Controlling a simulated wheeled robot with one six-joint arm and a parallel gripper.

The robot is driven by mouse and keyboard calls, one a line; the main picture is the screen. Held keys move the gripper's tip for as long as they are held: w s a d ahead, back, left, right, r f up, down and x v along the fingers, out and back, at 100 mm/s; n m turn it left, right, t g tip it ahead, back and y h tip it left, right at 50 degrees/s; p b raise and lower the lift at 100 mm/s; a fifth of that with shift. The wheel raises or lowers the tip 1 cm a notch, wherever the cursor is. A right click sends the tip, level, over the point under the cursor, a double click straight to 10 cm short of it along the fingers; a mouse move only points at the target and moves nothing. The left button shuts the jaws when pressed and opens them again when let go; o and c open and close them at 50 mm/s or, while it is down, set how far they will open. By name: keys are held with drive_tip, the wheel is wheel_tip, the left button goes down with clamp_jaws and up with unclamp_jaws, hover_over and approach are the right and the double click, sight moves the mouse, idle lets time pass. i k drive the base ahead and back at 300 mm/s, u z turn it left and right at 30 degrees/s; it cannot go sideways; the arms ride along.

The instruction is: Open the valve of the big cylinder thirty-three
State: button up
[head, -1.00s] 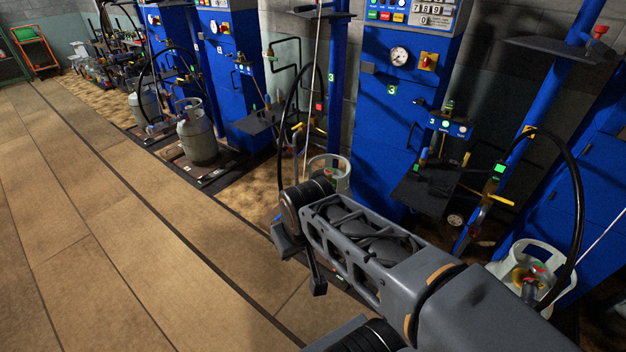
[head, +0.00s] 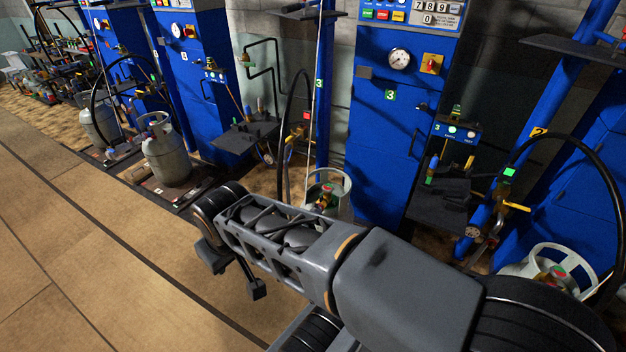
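Several grey gas cylinders stand by the blue scales; no number thirty-three is readable on any. One cylinder (head: 343,186) stands left of the scale marked 3, with a red and green valve (head: 325,196) inside its collar. My arm hides its lower part. Another cylinder (head: 515,268) is at the lower right, with its valve (head: 558,275) showing and its body mostly hidden by my arm. A third cylinder (head: 167,158) stands on a platform at left. My gripper (head: 235,274) hangs over the floor, left of the middle cylinder, fingers apart and empty, touching no cylinder.
The blue scale cabinet (head: 386,140) marked 3 carries a gauge and a red-yellow switch. Black hoses (head: 290,120) and dark shelves (head: 440,205) stick out near the cylinders. The tan floor (head: 70,240) at left is clear.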

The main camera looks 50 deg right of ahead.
sight(327, 188)
drive_tip(key=z, duration=0.25)
drive_tip(key=i, duration=0.75)
drive_tip(key=z, duration=1.3)
drive_tip(key=i, duration=0.65)
drive_tip(key=z, duration=0.65)
